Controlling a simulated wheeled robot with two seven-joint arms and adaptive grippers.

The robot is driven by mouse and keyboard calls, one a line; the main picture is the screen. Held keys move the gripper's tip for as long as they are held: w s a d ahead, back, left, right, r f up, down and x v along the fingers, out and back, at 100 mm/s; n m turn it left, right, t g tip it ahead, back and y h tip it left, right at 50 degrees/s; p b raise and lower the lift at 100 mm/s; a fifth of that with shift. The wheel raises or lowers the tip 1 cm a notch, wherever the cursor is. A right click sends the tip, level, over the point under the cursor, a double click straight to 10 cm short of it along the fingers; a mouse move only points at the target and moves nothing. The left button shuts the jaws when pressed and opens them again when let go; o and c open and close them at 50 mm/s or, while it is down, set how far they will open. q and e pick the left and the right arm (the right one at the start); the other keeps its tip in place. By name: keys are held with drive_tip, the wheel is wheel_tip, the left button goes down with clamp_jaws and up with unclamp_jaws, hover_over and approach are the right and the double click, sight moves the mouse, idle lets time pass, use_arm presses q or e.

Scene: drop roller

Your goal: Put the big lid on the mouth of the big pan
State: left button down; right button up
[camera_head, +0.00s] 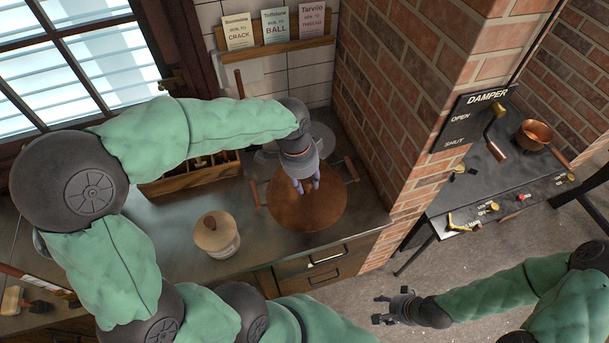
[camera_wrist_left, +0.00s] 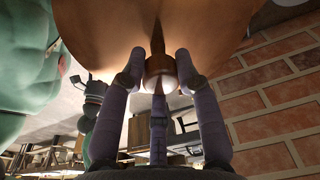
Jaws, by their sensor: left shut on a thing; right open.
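The big lid (camera_head: 308,212) is a round copper disc above the counter, below my left gripper (camera_head: 304,186). My left gripper is shut on the lid's knob; the knob (camera_wrist_left: 160,72) sits between the fingers in the left wrist view, with the copper lid (camera_wrist_left: 105,28) beyond it. Two handles with wooden grips stick out at the lid's left and right; they seem to belong to the big pan (camera_head: 352,170), whose body and mouth are hidden under the lid. I cannot tell whether the lid touches the rim. My right gripper (camera_head: 393,308) is open and empty over the floor.
A pale canister with a wooden top (camera_head: 217,236) stands on the counter, left of the lid. A wooden divided box (camera_head: 190,180) lies behind it. A brick pillar (camera_head: 395,90) rises at the right. A small copper pan (camera_head: 535,134) sits on the stove beyond.

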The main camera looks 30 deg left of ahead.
use_arm(q)
drive_tip(key=w+a+f, duration=0.1)
drive_tip(key=w, duration=0.1)
drive_tip(key=w+a+f, duration=0.2)
drive_tip(key=w, duration=0.1)
drive_tip(key=w+a+f, duration=0.1)
drive_tip(key=w+a, duration=0.1)
drive_tip(key=shift+w+f, duration=0.15)
drive_tip(key=w+a+f, duration=0.2)
drive_tip(key=w+f, duration=0.1)
drive_tip(key=f, duration=0.5)
drive_tip(key=shift+w+a+f, duration=0.15)
drive_tip(key=shift+w, duration=0.2)
drive_tip(key=shift+f, duration=0.1)
drive_tip(key=shift+f, duration=0.1)
drive_tip(key=c, duration=0.9)
unclamp_jaws()
